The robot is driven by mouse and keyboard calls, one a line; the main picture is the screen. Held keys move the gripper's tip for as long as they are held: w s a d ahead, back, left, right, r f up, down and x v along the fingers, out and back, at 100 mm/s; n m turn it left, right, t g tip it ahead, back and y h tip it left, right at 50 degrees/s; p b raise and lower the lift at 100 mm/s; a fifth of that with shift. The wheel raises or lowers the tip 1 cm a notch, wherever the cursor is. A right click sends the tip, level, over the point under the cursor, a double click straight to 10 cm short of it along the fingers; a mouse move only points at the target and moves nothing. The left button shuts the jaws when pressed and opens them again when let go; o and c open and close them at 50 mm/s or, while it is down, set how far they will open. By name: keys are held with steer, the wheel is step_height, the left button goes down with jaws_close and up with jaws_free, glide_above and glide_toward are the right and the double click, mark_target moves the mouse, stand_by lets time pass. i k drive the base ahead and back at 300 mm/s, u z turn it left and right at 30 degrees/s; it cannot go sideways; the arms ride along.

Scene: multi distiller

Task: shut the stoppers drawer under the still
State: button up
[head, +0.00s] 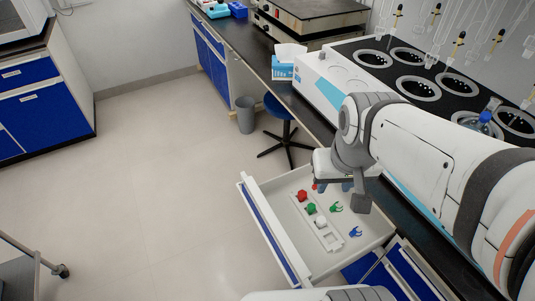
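The stoppers drawer (248,182) stands pulled out from the bench under the still (335,90). Its blue front (268,232) faces left over the floor. Inside lie a red stopper (302,196), a green stopper (311,208) and a white stopper (321,222) in a white rack, with a green clip (336,207) and a blue clip (355,232) beside it. My gripper (348,187) hangs over the drawer's back part, close to the bench edge. My wrist hides part of the drawer, and I cannot make out the finger gap.
Another blue-fronted unit (400,272) shows below the drawer at the bottom right. A blue stool (280,108) and a grey bin (245,114) stand beyond it near the bench. A tissue box (283,68) sits on the bench. The floor left of the drawer is clear.

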mark_target(307, 255)
steer(key=u, duration=0.05)
steer(key=k, duration=1.1)
steer(key=u, duration=0.25)
steer(key=i, duration=1)
steer(key=k, duration=1.15)
steer(key=u, duration=0.5)
steer(key=i, duration=0.65)
steer(key=z, duration=0.05)
